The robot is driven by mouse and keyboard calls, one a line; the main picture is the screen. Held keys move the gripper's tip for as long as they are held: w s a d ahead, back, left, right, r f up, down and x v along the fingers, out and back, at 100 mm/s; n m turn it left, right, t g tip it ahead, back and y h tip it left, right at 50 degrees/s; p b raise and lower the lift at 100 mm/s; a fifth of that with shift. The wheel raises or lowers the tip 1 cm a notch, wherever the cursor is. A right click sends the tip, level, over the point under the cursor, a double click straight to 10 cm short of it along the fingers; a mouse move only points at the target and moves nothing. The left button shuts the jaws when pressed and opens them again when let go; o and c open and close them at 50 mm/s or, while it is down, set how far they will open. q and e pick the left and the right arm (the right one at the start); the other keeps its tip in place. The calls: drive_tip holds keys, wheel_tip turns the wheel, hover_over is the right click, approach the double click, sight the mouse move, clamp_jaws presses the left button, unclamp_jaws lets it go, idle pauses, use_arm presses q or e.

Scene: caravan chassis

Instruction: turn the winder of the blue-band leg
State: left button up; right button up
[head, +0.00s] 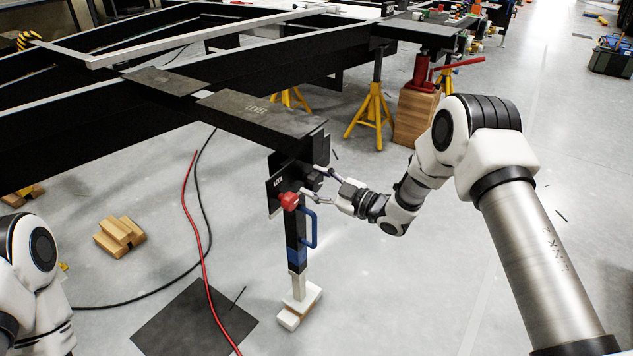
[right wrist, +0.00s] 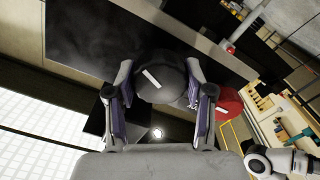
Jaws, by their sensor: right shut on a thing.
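The blue-band leg (head: 297,257) stands upright under the corner of the black chassis, its foot on pale blocks (head: 299,306). A blue handle (head: 312,228) sticks out of its side. The winder, a dark round knob with a white mark (right wrist: 160,78), sits between the fingers in the right wrist view. My right gripper (head: 314,182) reaches the leg's top from the right and is shut on the winder; it also shows in the right wrist view (right wrist: 160,98). A red knob (head: 289,201) is beside it. My left arm shows at lower left, but its gripper is out of view.
The black chassis beam (head: 262,115) runs just above my right gripper. A red hose (head: 191,215) and black cable cross the floor left of the leg, near a dark mat (head: 190,322). Wooden blocks (head: 118,235) lie at left. Yellow stands (head: 372,108) are behind.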

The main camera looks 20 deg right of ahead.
drive_tip(key=n, duration=0.5)
idle(0.6)
drive_tip(key=o, duration=1.2)
drive_tip(key=shift+c, duration=0.2)
drive_tip(key=v, duration=1.2)
